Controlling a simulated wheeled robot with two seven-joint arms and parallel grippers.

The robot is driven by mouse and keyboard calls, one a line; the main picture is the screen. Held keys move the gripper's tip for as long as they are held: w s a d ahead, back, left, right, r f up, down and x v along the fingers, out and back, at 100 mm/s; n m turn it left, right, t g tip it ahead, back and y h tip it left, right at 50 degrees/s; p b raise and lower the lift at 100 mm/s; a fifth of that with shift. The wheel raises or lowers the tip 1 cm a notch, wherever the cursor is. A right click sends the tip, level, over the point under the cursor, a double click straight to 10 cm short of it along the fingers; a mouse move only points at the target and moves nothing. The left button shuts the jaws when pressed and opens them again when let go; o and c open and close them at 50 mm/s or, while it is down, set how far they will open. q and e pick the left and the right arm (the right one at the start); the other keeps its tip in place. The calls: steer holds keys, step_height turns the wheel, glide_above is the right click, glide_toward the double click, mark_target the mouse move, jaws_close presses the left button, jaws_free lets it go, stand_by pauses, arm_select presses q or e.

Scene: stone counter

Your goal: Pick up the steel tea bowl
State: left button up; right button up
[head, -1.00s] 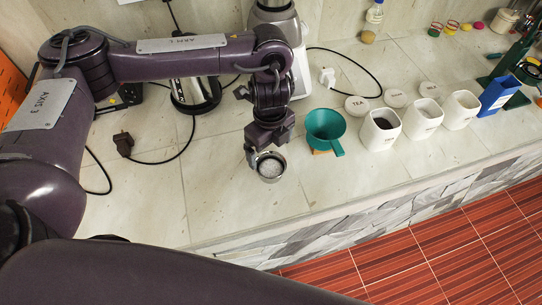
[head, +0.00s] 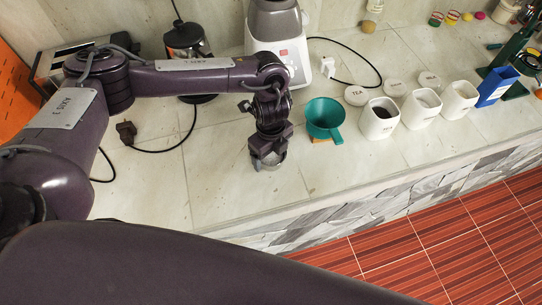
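The steel tea bowl (head: 273,164) is a small, round, shiny bowl on the stone counter, left of the teal funnel. Only part of it shows in the head view, because my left gripper (head: 268,162) hangs over it and covers most of it. The gripper points down, with its fingers at the bowl. I cannot tell whether the fingers grip the bowl or only stand around it. The bowl appears to be at counter level. My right gripper is not in view.
The teal funnel (head: 325,117) stands close on the right. Several white canisters (head: 380,118) and lids (head: 356,95) lie further right. A white appliance (head: 277,40) and a kettle (head: 187,42) stand behind. A black cable (head: 160,150) lies at left. The counter's front edge is near.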

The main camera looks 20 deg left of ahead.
arm_select(q)
steer(key=c, duration=0.7)
steer(key=shift+c, duration=0.4)
steer(key=shift+r, duration=0.15)
